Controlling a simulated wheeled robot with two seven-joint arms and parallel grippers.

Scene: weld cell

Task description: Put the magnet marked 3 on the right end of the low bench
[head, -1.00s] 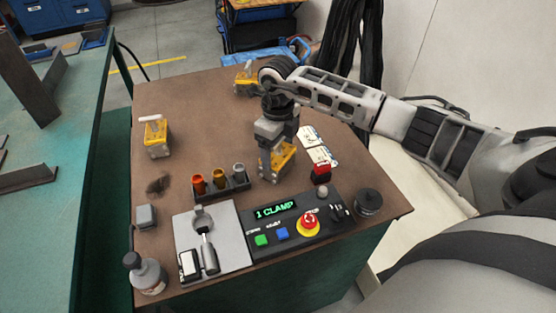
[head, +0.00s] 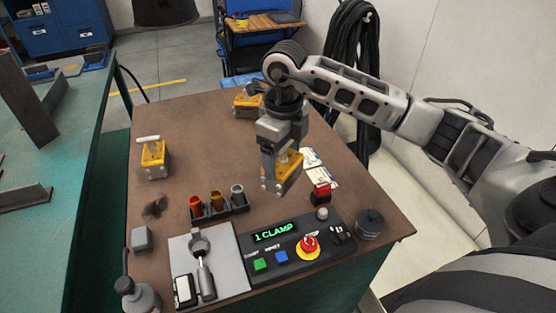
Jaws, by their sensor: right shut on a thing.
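My right gripper (head: 276,172) is shut on a yellow-and-grey magnet (head: 289,171) over the right middle of the brown-topped table (head: 190,115). The held magnet seems to be a little above the top, though the gap is hard to judge. A second yellow magnet (head: 153,160) with a pale handle stands at the left of the table. A third yellow magnet (head: 246,104) stands at the back, partly hidden by my right arm. I cannot read a number on any magnet. I cannot tell for sure which surface is the low bench. My left gripper is out of view.
White cards (head: 318,172) lie right of the magnet. A green table (head: 80,130) stands left.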

